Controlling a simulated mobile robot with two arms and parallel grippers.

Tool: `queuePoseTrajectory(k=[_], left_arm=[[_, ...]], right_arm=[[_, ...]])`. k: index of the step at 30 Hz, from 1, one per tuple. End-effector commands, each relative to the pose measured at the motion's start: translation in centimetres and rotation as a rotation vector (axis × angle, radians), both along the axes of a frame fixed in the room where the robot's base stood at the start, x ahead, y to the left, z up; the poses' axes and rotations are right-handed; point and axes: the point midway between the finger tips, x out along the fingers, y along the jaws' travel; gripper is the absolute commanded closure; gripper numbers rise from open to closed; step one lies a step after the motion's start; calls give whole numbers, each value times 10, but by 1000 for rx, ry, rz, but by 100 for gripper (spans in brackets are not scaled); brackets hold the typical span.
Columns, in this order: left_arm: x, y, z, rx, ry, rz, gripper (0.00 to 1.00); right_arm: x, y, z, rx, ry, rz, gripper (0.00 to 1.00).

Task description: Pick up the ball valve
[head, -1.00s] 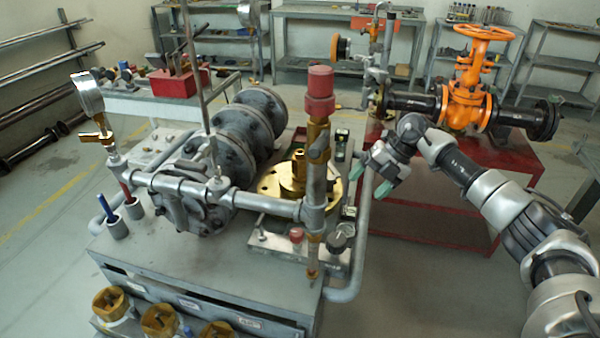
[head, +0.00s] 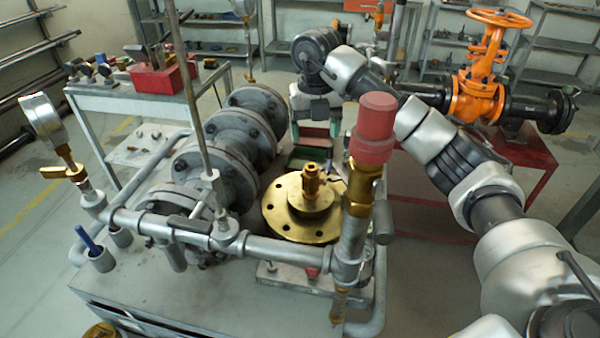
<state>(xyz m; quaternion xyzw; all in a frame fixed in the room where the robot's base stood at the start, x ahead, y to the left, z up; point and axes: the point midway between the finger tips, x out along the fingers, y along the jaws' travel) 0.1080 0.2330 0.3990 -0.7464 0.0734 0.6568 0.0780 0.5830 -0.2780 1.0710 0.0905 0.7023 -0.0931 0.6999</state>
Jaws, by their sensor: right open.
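My right gripper (head: 315,138) points down just behind the brass flange, its green-tipped fingers apart and no object visible between them. Its arm reaches in from the right, across the red-capped pipe's far side. A round brass flange (head: 276,215) with a brass fitting (head: 312,182) upright on its middle lies on the bench, nearer than the gripper and apart from it. I cannot tell for sure which part is the ball valve. A green tray (head: 305,158) lies below the fingers; its contents are mostly hidden. My left gripper is out of view.
Large grey flanged pipework (head: 228,165) stands left of the gripper. An orange gate valve (head: 478,95) sits on a red stand at the right.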

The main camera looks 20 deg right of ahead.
Motion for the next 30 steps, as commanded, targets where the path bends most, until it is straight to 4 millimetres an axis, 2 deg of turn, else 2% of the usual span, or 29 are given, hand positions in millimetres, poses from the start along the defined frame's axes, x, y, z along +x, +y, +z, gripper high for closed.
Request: queuePoseTrajectory(k=[4, 10, 14, 19, 24, 30], left_arm=[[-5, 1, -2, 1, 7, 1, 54], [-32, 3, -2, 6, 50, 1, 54], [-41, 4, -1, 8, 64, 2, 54], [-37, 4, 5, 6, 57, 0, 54], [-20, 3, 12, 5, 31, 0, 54], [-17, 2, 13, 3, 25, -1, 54]], right_arm=[[0, 4, -15, 4, 3, 7, 24], [0, 4, -45, 4, 3, 7, 24], [0, 4, -55, 4, 1, 7, 24], [-2, 3, -72, 4, 5, 7, 24], [-3, 3, -98, 4, 4, 7, 24], [-2, 3, -109, 4, 0, 7, 24]])
